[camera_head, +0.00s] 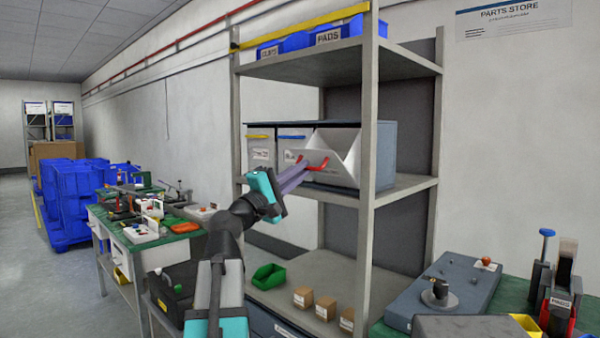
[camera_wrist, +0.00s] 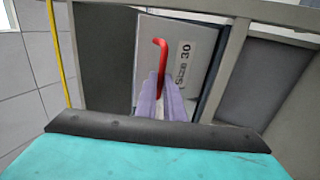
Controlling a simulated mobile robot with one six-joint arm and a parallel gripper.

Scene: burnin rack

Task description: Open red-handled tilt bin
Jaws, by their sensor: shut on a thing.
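The red-handled tilt bin (camera_head: 338,160) is on the middle shelf of the rack, its white front tilted outward at the top and its side wall showing. Its red handle (camera_head: 322,164) is on the tilted front. My gripper (camera_head: 300,170) reaches in from the lower left and is shut on the red handle. In the wrist view the handle (camera_wrist: 160,50) rises past the purple fingers (camera_wrist: 160,98), beside a label reading "Size 30". The fingers hide part of the handle.
Two bins with a yellow handle (camera_head: 258,137) and a blue handle (camera_head: 291,137) stand left of it, closed. A rack post (camera_head: 368,130) stands just right. Blue bins sit above; a green bin (camera_head: 268,276) and small boxes (camera_head: 325,307) sit below.

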